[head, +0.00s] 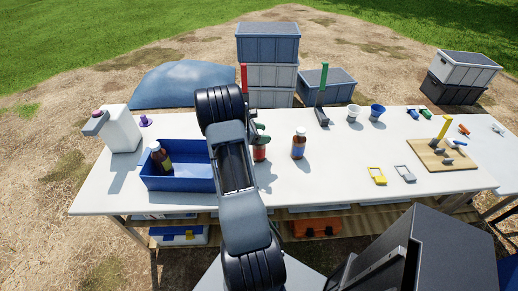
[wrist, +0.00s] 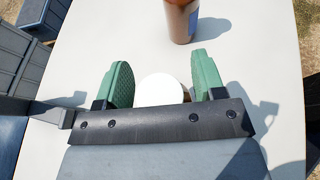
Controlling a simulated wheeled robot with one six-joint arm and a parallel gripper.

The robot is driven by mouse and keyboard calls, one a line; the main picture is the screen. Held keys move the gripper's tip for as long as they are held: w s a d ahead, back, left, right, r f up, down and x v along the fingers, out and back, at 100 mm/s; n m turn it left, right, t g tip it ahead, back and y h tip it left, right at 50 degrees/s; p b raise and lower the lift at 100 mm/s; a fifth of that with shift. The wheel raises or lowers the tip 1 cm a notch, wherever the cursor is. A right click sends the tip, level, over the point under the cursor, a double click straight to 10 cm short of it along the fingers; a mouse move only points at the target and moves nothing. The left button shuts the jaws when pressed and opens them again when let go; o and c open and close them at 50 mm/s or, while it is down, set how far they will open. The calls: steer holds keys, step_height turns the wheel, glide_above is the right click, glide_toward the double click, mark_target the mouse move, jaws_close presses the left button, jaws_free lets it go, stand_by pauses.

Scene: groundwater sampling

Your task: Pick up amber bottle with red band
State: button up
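The amber bottle with the red band (head: 260,153) stands upright on the white table, partly hidden behind my arm in the head view. Its round white cap (wrist: 160,89) shows between the green fingers of my gripper (wrist: 162,78) in the wrist view. Narrow gaps show on both sides of the cap, so my gripper is open around the bottle's top. In the head view the green fingertips of my gripper (head: 262,133) are at the bottle's upper part. Most of the bottle body is hidden in the wrist view.
Another amber bottle (head: 299,146) with a blue label stands close to the right; it is beyond the fingers in the wrist view (wrist: 183,20). A blue tray (head: 190,184) at left holds a dark bottle (head: 160,156). A red post (head: 244,79) and a green post (head: 323,84) stand behind.

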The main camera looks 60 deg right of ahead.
jaws_close()
stand_by(0.4)
steer(key=shift+r, duration=0.1)
